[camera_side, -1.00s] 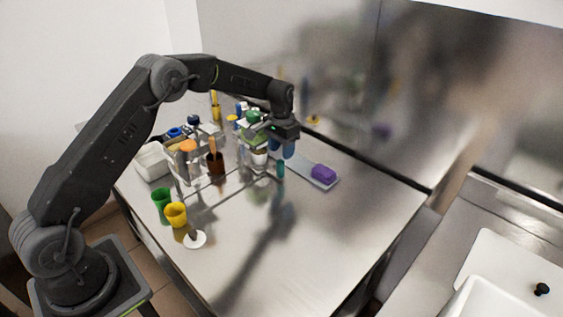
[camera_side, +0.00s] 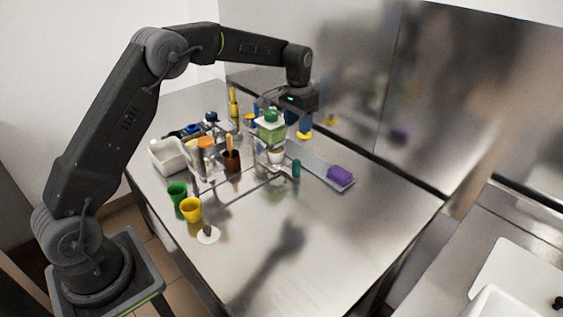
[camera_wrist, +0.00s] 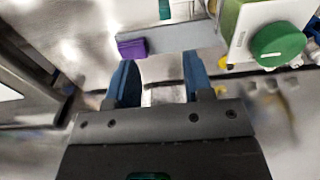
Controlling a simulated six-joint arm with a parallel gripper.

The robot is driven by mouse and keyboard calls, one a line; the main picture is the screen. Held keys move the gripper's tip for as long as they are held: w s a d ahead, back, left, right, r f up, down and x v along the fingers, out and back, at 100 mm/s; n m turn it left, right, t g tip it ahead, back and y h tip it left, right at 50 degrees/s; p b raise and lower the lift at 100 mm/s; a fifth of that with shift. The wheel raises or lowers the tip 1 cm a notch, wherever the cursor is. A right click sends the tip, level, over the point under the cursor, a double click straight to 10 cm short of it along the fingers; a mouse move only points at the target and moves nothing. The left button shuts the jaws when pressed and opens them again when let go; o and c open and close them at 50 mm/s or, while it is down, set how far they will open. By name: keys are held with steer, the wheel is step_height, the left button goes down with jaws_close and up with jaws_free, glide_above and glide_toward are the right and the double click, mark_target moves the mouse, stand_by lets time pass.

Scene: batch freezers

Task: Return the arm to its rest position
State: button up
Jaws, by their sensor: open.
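My gripper (camera_side: 297,121) is raised above the back part of the steel table, with its blue fingers pointing down. In the wrist view my gripper (camera_wrist: 157,82) shows its two blue fingers spread apart with nothing between them. In the side view it is just right of a clear container with a green lid (camera_side: 270,128), and I cannot tell whether they touch. The green knob or lid (camera_wrist: 278,44) is at the upper right of the wrist view.
A white bin (camera_side: 168,158), a green cup (camera_side: 177,192), a yellow cup (camera_side: 191,209) and a white disc (camera_side: 208,235) stand at left. The front of the steel table (camera_side: 330,240) is clear.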

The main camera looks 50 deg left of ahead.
steer(key=s+d+r+t, duration=0.1)
steer(key=s+d+r, duration=0.2)
steer(key=s+r, duration=0.45)
steer(key=s+d+r+t, duration=0.25)
steer(key=s+r, duration=0.35)
steer(key=s, duration=0.3)
steer(key=s+d+f+t, duration=0.1)
steer(key=s, duration=0.8)
steer(key=s+d+f, duration=0.2)
steer(key=s, duration=0.7)
steer(key=shift+s+t, duration=0.35)
